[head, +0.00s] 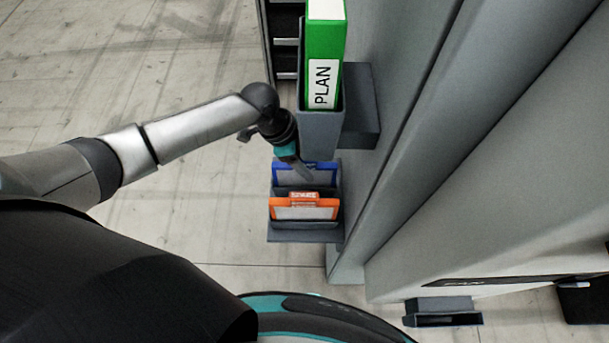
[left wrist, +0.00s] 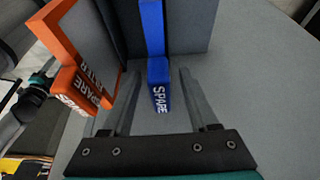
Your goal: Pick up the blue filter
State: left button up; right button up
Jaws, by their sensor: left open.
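The blue filter (head: 281,167) stands upright in the rear slot of a grey holder (head: 340,232) on the panel's side. It also shows in the left wrist view (left wrist: 156,72), with a white SPARE label on its edge. My left gripper (head: 304,172) is open at the blue filter, partly covering it in the head view. In the left wrist view the fingers (left wrist: 159,80) lie either side of the blue edge, with visible gaps. Whether the tips reach past that edge I cannot tell. An orange filter (head: 304,212) stands in the front slot.
A green PLAN binder (head: 326,45) stands in a grey box (head: 320,135) just behind the filter holder. The large grey panel (head: 420,150) closes off the right side. The floor (head: 200,210) left of the holder is clear.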

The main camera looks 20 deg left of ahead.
pick_arm(q)
jog(key=shift+x, duration=0.9)
jog(key=shift+r, duration=0.1)
grip_shut()
dwell(0.7)
